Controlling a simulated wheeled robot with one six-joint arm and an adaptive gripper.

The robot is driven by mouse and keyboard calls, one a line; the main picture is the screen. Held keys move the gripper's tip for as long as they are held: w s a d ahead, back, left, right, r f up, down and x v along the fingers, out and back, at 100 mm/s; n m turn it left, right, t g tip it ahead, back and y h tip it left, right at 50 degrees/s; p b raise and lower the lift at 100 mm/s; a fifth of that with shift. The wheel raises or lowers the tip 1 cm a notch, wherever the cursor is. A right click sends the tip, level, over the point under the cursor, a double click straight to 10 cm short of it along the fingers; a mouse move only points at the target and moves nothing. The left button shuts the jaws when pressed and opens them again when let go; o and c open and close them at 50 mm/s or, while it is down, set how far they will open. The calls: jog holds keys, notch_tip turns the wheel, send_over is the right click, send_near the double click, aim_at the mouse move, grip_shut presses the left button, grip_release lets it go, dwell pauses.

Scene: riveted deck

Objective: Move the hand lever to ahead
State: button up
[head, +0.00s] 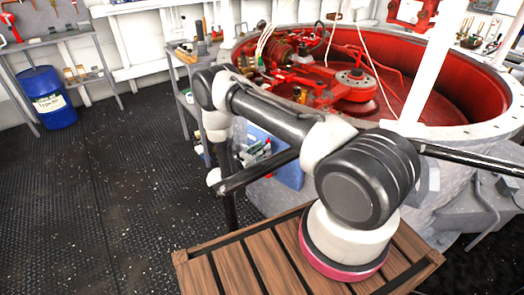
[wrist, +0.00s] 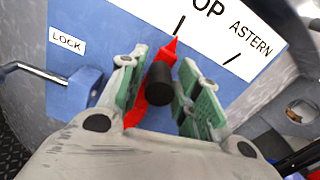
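The hand lever is a red arm (wrist: 135,117) with a black knob (wrist: 160,84) in the wrist view, mounted on a blue panel (wrist: 120,22). Its red pointer tip (wrist: 170,47) lies by the black tick under the partly cut-off label ending in "OP" on a white plate (wrist: 215,40). "ASTERN" is to the right; no "ahead" label is in view. My gripper (wrist: 163,80) is open, its green-padded fingers on either side of the knob.
A blue latch piece (wrist: 85,86) with a metal rod sits under the "LOCK" label (wrist: 67,41), left of my gripper. A large round housing with a red interior (head: 430,95) stands behind the arm. A blue drum (head: 47,98) is far left; the dark deck between is clear.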

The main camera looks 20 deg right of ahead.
grip_shut()
jog(key=w+a+f+n, duration=0.1)
jog(key=w+a+n, duration=0.2)
jog(key=w+n, duration=0.2)
jog(key=shift+w+a+f, duration=0.15)
jog(key=shift+w+f, duration=0.15)
jog(key=shift+w, duration=0.75)
jog(key=shift+o, duration=2.4)
grip_release()
jog(key=shift+w, duration=0.1)
jog(key=v, duration=1.2)
